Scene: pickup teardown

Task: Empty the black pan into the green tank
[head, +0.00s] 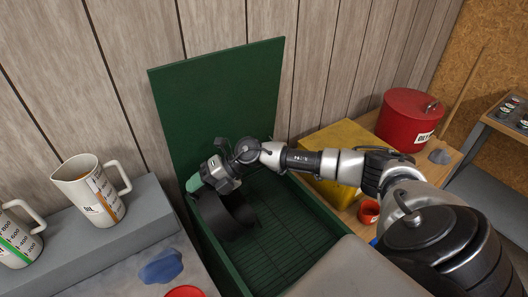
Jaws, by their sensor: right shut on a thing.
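The green tank (318,216) stands open against the wood wall, its green lid (225,100) raised upright at the back and a dark grid inside. My right gripper (216,180) is shut on the black pan (233,216) and holds it over the left part of the tank. The pan looks tilted, with its dark curved side facing me. Its inside is hidden, so I cannot tell whether anything is in it. My left gripper is not in view.
White measuring jugs (88,190) stand on a grey ledge (150,207) at left. A blue rag (161,266) and a red item (185,291) lie in front.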

